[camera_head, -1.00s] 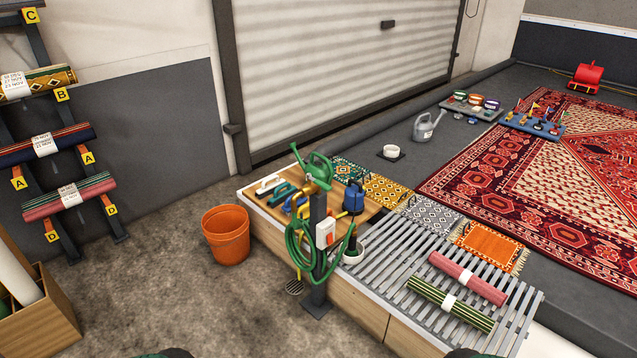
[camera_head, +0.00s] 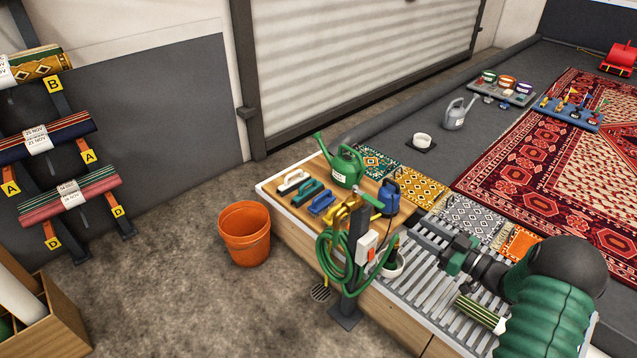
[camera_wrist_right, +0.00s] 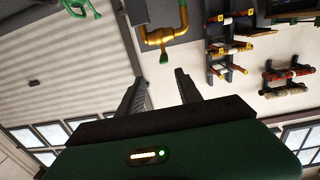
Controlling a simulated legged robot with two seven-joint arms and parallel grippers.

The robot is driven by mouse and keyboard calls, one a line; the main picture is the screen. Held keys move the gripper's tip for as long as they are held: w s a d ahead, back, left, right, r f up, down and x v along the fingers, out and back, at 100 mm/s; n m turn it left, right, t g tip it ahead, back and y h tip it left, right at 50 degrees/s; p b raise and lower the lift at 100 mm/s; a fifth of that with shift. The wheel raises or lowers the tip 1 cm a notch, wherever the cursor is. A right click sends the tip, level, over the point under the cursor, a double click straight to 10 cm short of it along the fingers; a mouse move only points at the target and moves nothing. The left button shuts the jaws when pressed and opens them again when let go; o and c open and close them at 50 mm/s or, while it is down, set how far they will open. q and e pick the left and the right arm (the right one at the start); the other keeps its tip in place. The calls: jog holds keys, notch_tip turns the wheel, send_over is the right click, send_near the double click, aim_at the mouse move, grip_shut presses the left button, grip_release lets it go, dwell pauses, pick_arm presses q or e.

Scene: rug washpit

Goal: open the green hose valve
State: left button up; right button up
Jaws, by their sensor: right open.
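A dark post (camera_head: 354,262) stands at the front edge of the washing bench with a coiled green hose (camera_head: 333,262) hung on it. Brass-coloured pipework (camera_head: 340,213) and a small green lever (camera_head: 371,201) show at its top; the lever's exact setting is hard to tell. The brass tap (camera_wrist_right: 160,36) also shows in the right wrist view, beyond the fingertips. My right gripper (camera_head: 452,258) is open and empty, over the slatted rack to the right of the post and apart from it. Its fingers (camera_wrist_right: 160,88) show in the wrist view. My left gripper is out of view.
A green watering can (camera_head: 345,167), brushes (camera_head: 307,187) and a blue container (camera_head: 389,197) stand close behind the post. A red-and-white switch box (camera_head: 366,247) is on the post. An orange bucket (camera_head: 245,235) stands left. The slatted rack (camera_head: 425,292) holds a striped roll (camera_head: 480,312).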

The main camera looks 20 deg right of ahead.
aim_at(382, 206)
jog(key=shift+y, duration=0.3)
jog(key=b+x, duration=0.3)
jog(key=x, duration=1.2)
jog(key=shift+w+a, duration=0.25)
jog(key=shift+w+a+r, duration=0.1)
jog(key=shift+w+a, duration=0.05)
jog(key=shift+w, duration=0.15)
jog(key=shift+a+r, duration=0.1)
grip_shut()
